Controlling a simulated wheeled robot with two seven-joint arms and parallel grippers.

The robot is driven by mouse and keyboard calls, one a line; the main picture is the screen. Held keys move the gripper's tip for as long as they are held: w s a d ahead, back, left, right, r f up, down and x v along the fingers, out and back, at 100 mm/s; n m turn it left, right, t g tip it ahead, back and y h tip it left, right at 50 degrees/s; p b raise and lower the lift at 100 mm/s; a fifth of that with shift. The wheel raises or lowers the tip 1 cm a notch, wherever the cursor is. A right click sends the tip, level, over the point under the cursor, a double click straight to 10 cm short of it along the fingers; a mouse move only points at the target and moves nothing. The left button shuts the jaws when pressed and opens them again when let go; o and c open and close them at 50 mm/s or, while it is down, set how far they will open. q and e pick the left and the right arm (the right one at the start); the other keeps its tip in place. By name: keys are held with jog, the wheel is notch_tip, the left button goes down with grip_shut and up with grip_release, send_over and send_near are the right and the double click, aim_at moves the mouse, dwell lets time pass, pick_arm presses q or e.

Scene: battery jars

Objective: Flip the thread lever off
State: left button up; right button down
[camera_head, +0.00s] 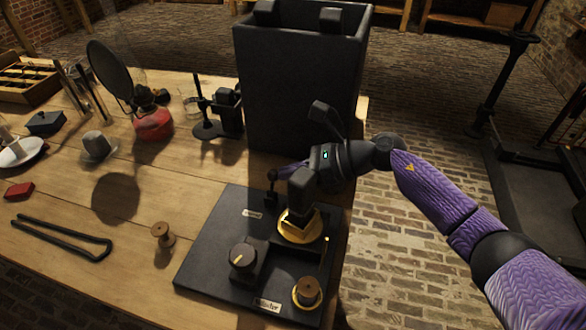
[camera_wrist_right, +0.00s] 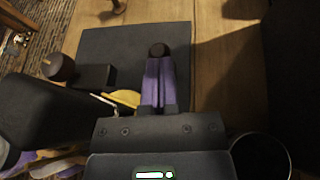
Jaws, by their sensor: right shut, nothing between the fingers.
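The thread lever (camera_head: 271,187) is a small black lever with a round knob. It stands at the back of a dark board (camera_head: 215,245), behind a small white label (camera_head: 253,213) too small to read surely. My right gripper (camera_head: 284,172) is shut, its purple fingers pointing left at the lever's knob. In the right wrist view the shut fingers (camera_wrist_right: 160,82) end right at the black knob (camera_wrist_right: 159,50); I cannot tell whether they touch it. The lever's lower part is hidden there. My left gripper is not in view.
The board also carries a brass disc (camera_head: 300,228), a black dial (camera_head: 243,258) and a wooden spool (camera_head: 307,290) by a "Winder" label. A tall black box (camera_head: 300,80) stands close behind.

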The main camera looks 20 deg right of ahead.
jog(key=shift+w+a+r+h+p, duration=0.35)
jog(key=shift+r+h+p, duration=0.2)
jog(key=shift+p, duration=0.35)
jog(key=shift+w+a+g+h, duration=0.25)
jog(key=shift+a+g, duration=0.05)
jog(key=shift+a, duration=0.25)
jog(key=g+h+p, duration=0.1)
jog(key=w+a+h+p, duration=0.1)
jog(key=p, duration=0.1)
jog(key=shift+a+r+g+h, duration=0.25)
jog(key=shift+g+h, duration=0.05)
jog(key=shift+g, duration=0.1)
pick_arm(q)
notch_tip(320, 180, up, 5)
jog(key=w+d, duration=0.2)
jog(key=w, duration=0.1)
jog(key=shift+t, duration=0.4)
pick_arm(e)
jog(key=shift+w+a+f+h, duration=0.25)
jog(key=shift+f+h, duration=0.1)
jog(key=shift+h, duration=0.15)
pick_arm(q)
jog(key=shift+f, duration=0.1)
pick_arm(e)
jog(key=shift+s, duration=0.1)
jog(key=shift+s+d+f, duration=0.3)
jog(key=shift+d, duration=0.2)
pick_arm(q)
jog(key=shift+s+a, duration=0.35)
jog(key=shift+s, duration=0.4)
